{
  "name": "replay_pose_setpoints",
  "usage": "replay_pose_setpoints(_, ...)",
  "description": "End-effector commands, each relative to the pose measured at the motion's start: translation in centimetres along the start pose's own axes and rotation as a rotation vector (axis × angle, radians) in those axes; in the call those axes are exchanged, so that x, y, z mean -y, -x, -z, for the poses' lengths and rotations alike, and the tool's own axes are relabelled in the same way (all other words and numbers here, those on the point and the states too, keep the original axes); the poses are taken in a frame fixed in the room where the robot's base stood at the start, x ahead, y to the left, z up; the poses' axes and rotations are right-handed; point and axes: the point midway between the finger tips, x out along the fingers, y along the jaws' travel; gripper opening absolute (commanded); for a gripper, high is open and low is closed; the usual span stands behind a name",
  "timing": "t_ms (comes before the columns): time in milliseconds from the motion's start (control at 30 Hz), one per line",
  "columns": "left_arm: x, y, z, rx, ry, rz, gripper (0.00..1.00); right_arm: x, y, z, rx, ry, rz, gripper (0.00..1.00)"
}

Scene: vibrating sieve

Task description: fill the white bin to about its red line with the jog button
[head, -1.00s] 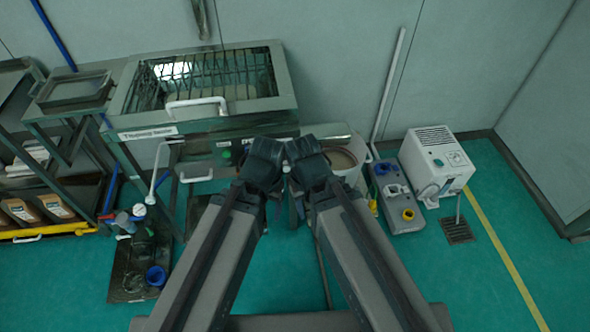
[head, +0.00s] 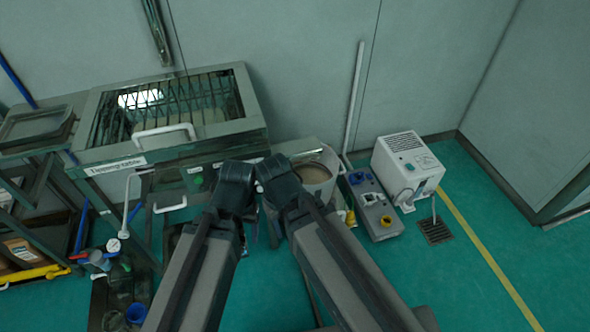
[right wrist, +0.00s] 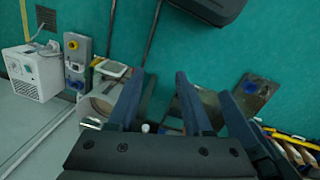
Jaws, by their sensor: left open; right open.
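The white bin (head: 316,174) stands on the floor at the right end of the sieve machine (head: 167,110). Beige material shows inside its round opening. Its red line is not visible. My right gripper (head: 279,178) hangs in front of the bin's left side and hides part of it. In the right wrist view that gripper (right wrist: 160,100) has its fingers apart and empty, with the bin (right wrist: 98,108) beyond the left finger. My left gripper (head: 236,182) is open in front of the machine. A green button or label (head: 196,170) shows on the machine's front, too small to identify as the jog button.
A grey box with blue and yellow parts (head: 375,205) and a white appliance (head: 407,170) stand right of the bin. A shelf with a yellow bar (head: 35,273) is at left. Floor at right is clear.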

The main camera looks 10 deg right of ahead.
Motion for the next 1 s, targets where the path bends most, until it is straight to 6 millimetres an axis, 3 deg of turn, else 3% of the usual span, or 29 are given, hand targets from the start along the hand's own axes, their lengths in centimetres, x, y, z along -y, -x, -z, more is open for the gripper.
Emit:
replay_pose_setpoints(233,0.0,0.0,0.0,0.0,0.0,0.0,0.74,0.0,0.0,0.0,0.0,0.0,0.0,0.5)
replay_pose_setpoints(500,0.0,0.0,0.0,0.0,0.0,0.0,0.74,0.0,0.0,0.0,0.0,0.0,0.0,0.01)
replay_pose_setpoints(1000,0.0,0.0,0.0,0.0,0.0,0.0,0.74,0.0,0.0,0.0,0.0,0.0,0.0,0.0)
